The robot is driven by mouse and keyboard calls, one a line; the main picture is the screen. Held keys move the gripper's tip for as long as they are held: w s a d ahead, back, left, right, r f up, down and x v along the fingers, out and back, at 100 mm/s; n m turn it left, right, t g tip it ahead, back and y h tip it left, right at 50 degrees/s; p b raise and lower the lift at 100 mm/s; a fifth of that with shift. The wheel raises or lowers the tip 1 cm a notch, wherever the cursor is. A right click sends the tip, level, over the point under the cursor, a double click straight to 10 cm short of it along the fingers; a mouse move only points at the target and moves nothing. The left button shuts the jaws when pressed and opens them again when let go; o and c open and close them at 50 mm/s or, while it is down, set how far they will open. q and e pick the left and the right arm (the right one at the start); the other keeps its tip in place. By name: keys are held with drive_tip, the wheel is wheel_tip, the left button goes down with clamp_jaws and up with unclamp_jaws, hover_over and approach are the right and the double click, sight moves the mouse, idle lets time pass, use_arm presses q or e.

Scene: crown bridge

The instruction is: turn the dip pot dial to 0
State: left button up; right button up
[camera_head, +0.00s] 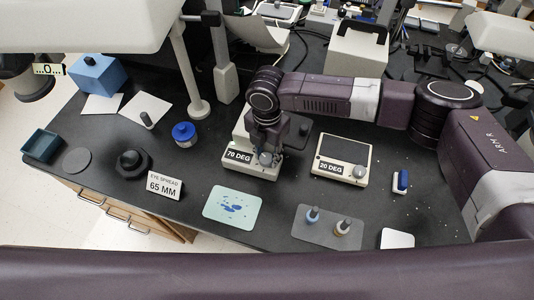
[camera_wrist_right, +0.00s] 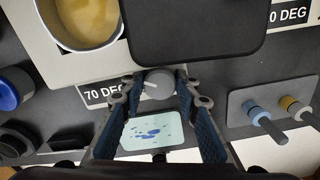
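The dip pot (camera_head: 262,172) is a pale box labelled "70 DEG" near the middle of the counter. Its round well of yellow liquid (camera_wrist_right: 90,18) shows in the right wrist view. Its grey dial (camera_wrist_right: 158,84) has a short pale mark on the left part of its face; it also shows in the head view (camera_head: 265,158). My right gripper (camera_wrist_right: 158,82) is over the pot's front, its two fingers on either side of the dial. Narrow gaps seem to show between fingertips and dial; contact is hard to judge. My left gripper is not in view.
A second pale unit (camera_head: 343,160) labelled "20 DEG", with its own dial, stands to the right. A blue-spotted card (camera_head: 232,206) and a grey mat (camera_head: 327,229) with two small-handled items lie in front. A blue jar (camera_head: 184,134) stands to the left.

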drive_tip(key=shift+c, duration=1.4)
drive_tip(key=shift+n, duration=0.3)
drive_tip(key=n, duration=0.3)
drive_tip(key=shift+a+r, duration=0.1)
drive_tip(key=shift+w+n+p, duration=0.1)
drive_tip(key=shift+n+p, duration=0.2)
drive_tip(key=shift+n, duration=1.7)
drive_tip(key=o, duration=1.2)
drive_tip(key=shift+c, duration=0.2)
